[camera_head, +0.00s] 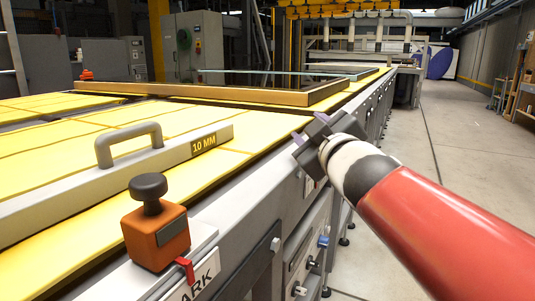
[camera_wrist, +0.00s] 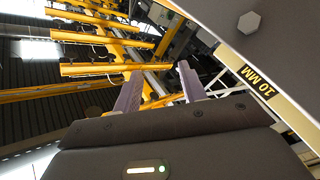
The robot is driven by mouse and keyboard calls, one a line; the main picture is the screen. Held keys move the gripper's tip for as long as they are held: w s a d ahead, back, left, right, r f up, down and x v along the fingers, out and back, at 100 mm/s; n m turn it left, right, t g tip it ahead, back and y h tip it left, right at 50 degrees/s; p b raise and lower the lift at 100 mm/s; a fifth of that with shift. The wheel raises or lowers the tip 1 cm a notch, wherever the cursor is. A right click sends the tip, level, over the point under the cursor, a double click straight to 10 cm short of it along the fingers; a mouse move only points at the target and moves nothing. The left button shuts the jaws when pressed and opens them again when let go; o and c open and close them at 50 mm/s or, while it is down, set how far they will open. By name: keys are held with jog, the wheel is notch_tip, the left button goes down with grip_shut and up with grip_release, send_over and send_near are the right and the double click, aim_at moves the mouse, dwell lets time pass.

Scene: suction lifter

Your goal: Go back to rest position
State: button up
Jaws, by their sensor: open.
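My gripper (camera_head: 305,138) is at the end of my red arm, by the right edge of the yellow-topped table in the head view. In the wrist view its two fingers (camera_wrist: 160,88) stand apart with nothing between them. The gripper is open and empty. A grey bar with a handle, marked "10 MM" (camera_head: 130,160), lies on the table to the left of the gripper, apart from it. An orange block with a dark knob (camera_head: 156,225) stands at the table's near edge.
A wooden frame with a glass sheet (camera_head: 250,90) lies farther back on the yellow table (camera_head: 60,115). Yellow lifter beams (camera_wrist: 105,68) show overhead in the wrist view. A grey cabinet (camera_head: 196,45) stands behind. The floor (camera_head: 440,130) to the right is clear.

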jog(key=s+d+f+m+g+h, duration=0.3)
jog(key=s+d+f+m+h, duration=0.25)
jog(key=f, duration=0.35)
jog(key=s+d+f+m+g, duration=0.2)
jog(key=s+f+m+g, duration=0.3)
jog(key=s+f, duration=1.2)
notch_tip(320, 180, down, 3)
jog(key=g+y, duration=0.1)
jog(key=g, duration=0.3)
jog(key=shift+s+g, duration=0.3)
jog(key=shift+m, duration=0.25)
jog(key=shift+c, duration=0.6)
